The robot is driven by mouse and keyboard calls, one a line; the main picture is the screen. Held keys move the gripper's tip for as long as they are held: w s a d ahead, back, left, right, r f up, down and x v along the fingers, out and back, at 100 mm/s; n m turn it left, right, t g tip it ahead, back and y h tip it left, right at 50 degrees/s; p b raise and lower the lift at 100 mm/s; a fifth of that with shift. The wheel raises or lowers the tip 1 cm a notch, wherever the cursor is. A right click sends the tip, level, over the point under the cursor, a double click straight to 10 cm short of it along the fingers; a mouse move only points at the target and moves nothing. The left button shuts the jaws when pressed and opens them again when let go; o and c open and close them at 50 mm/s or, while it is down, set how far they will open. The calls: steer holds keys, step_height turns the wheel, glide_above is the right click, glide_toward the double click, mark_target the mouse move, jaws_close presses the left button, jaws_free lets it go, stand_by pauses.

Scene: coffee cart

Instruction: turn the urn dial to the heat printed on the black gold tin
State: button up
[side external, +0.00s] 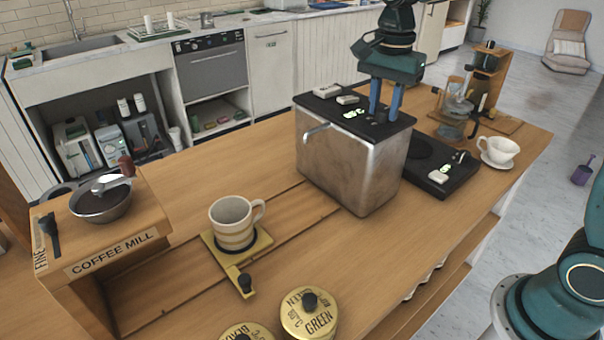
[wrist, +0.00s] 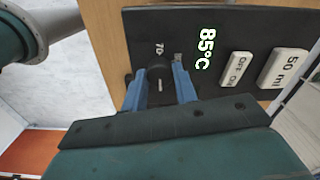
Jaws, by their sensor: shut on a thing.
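The urn (side external: 336,158) is a metal box with a black top and a spout, standing on the wooden cart. My gripper (side external: 384,113) points down onto its top. In the wrist view its blue fingers (wrist: 160,80) are shut on the black urn dial (wrist: 159,88), one on each side. The urn display (wrist: 205,50) reads 85°C; a small 70 is printed by the dial. A gold tin (side external: 245,334) at the bottom edge is cut off, with inverted lettering that looks like BLACK; its heat is not clearly legible. Beside it is a gold tin marked GREEN (side external: 308,322).
White buttons marked OFF/ON (wrist: 237,69) and 50 ml (wrist: 285,68) sit beside the display. A black scale (side external: 437,170), a glass server (side external: 454,122) and a white cup (side external: 498,151) stand right of the urn. A striped mug (side external: 233,225) and coffee mill (side external: 112,254) are left.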

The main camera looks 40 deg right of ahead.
mark_target(384, 109)
steer(key=shift+r, duration=0.1)
steer(key=o, duration=1)
steer(key=shift+c, duration=0.2)
step_height(384, 109, up, 14)
stand_by(0.3)
stand_by(0.4)
